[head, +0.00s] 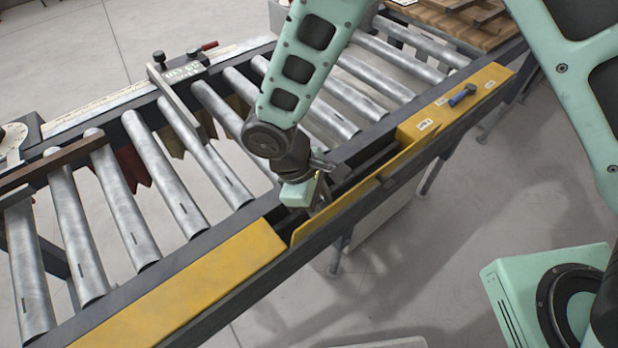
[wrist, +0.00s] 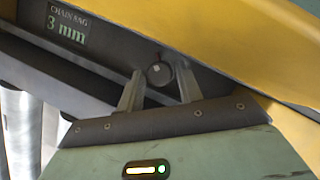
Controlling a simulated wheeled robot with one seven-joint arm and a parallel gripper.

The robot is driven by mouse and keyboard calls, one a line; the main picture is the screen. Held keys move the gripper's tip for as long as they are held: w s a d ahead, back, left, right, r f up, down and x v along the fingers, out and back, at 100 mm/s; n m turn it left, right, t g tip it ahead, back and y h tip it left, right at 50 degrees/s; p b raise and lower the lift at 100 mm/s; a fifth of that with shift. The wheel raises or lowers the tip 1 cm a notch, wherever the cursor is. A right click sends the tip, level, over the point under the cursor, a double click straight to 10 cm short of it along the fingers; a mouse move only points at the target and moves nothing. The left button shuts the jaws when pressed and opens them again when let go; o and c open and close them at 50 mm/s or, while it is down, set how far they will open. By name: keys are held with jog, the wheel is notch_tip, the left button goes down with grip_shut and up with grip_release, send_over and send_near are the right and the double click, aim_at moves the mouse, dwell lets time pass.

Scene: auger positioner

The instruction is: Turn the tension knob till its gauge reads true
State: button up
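My gripper (wrist: 161,68) is open, with one pale finger on each side of the knob. A small gap shows between each finger and the knob; I cannot tell how deep the fingers reach. In the head view my gripper (head: 318,200) reaches into the opening in the conveyor's side; the knob and gauge are hidden there.
A yellow cover panel (head: 345,205) stands tilted at the opening, close to my gripper. Fixed yellow guards (head: 190,290) run along the conveyor edge. A blue-handled tool (head: 462,95) lies on the far guard. Steel rollers (head: 130,205) lie to the left.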

jog(key=b+v, duration=0.3)
jog(key=v, duration=1.4)
jog(key=shift+d, duration=0.2)
jog(key=s+d+r+m+t+y, duration=0.1)
jog(key=s+d+m+y, duration=0.4)
jog(key=s+d, duration=0.8)
jog(key=shift+d+m, duration=0.6)
jog(key=shift+d, duration=0.2)
